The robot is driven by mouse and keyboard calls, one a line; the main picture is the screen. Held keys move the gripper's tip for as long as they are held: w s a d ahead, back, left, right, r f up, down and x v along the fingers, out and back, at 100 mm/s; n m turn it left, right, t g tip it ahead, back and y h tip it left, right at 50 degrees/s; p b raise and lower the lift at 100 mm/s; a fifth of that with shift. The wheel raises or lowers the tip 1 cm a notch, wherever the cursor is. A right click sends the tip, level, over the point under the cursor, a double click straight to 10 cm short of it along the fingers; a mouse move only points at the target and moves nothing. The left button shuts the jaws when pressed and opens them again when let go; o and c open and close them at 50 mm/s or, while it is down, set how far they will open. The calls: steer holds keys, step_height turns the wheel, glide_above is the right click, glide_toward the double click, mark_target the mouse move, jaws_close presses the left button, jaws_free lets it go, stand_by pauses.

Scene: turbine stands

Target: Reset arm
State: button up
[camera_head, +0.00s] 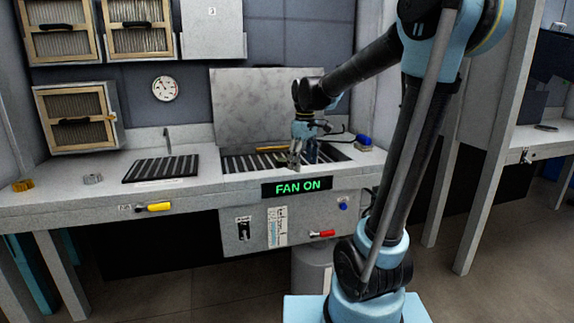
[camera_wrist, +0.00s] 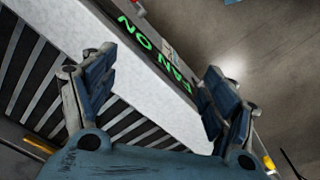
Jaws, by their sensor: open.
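My arm reaches from the right across the bench in the head view. My gripper (camera_head: 304,157) hangs over the front part of the slatted recess (camera_head: 236,162) in the benchtop. In the wrist view my gripper (camera_wrist: 160,95) has its two blue-padded fingers wide apart, with nothing between them but the pale bench edge and the sign below. Whether the fingertips touch anything is hard to tell. The sign (camera_head: 297,188) on the bench front reads "FAN ON" in green, and it also shows in the wrist view (camera_wrist: 155,50).
A grey raised panel (camera_head: 262,105) stands behind the recess. A blue-topped item (camera_head: 363,141) sits right of it. A slatted black plate (camera_head: 160,168) and small metal parts (camera_head: 93,179) lie left. Yellow (camera_head: 158,207) and red (camera_head: 322,234) handles stick out in front. Filter boxes (camera_head: 78,119) hang left.

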steer(key=s+d+f+m, duration=0.5)
steer(key=s+d+f, duration=0.1)
steer(key=s, duration=0.6)
steer(key=s+d+f+m+t, duration=0.1)
steer(key=s+d+f+m, duration=0.3)
steer(key=s+d+f, duration=0.3)
steer(key=s+f, duration=0.1)
steer(key=s, duration=0.4)
steer(key=shift+f+m+t, duration=0.2)
steer(key=shift+m+t, duration=0.1)
steer(key=shift+m, duration=0.1)
steer(key=shift+d, duration=0.1)
steer(key=shift+w+f, duration=0.2)
steer(key=shift+w, duration=0.3)
